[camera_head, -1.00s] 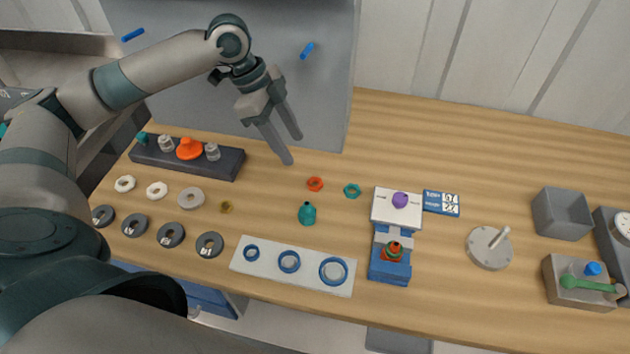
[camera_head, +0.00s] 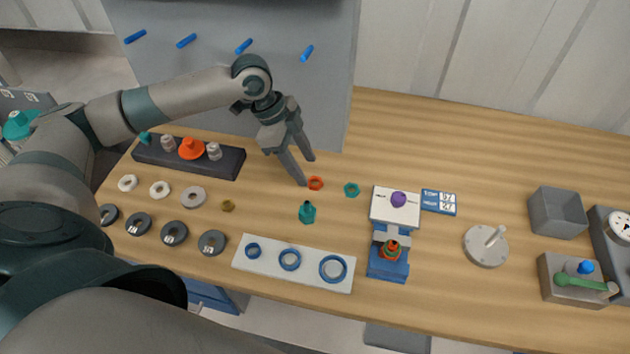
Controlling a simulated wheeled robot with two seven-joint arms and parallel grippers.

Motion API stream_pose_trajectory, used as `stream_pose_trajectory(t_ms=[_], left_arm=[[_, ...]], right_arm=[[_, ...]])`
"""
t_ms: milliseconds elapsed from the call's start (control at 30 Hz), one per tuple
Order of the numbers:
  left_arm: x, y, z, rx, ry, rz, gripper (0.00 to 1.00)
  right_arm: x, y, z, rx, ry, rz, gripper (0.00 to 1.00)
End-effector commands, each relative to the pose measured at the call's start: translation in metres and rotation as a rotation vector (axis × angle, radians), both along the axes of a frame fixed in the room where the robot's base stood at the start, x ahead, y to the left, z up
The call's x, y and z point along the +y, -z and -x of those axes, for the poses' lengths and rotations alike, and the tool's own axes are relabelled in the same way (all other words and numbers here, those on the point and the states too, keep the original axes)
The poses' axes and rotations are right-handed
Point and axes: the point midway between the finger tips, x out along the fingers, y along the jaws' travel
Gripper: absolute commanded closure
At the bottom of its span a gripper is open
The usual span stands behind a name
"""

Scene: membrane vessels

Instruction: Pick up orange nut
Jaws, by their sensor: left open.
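The orange nut (camera_head: 315,183) is a small ring lying flat on the wooden table, left of a teal nut (camera_head: 351,189). My left gripper (camera_head: 307,172) reaches in from the left with its fingers pointing down, just up and left of the orange nut in the picture. Its two fingers are apart with nothing between them. One fingertip appears close to the nut's left edge; I cannot tell the exact height above the table. The right gripper does not show.
A teal fitting (camera_head: 307,212) and a white plate with blue rings (camera_head: 240,262) lie nearer. A blue stand (camera_head: 388,270) is to the right. A dark rack (camera_head: 225,168) with an orange part (camera_head: 191,149) is left. The table's back right is clear.

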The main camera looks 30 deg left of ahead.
Motion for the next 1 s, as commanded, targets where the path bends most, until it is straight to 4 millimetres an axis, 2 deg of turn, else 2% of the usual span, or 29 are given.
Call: stream_pose_trajectory(t_ms=[167,367,867,1000], left_arm=[[-0.010,0.018,-0.002,0.005,0.001,0.000,0.50],[-0.015,0.037,-0.003,0.002,0.002,-0.002,0.50],[-0.016,0.039,-0.004,0.001,0.000,-0.002,0.50],[-0.016,0.039,-0.004,0.001,0.000,-0.002,0.84]], right_arm=[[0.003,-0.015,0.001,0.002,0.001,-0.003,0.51],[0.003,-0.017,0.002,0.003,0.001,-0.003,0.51],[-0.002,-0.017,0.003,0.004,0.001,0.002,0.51],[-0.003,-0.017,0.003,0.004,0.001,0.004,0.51]])
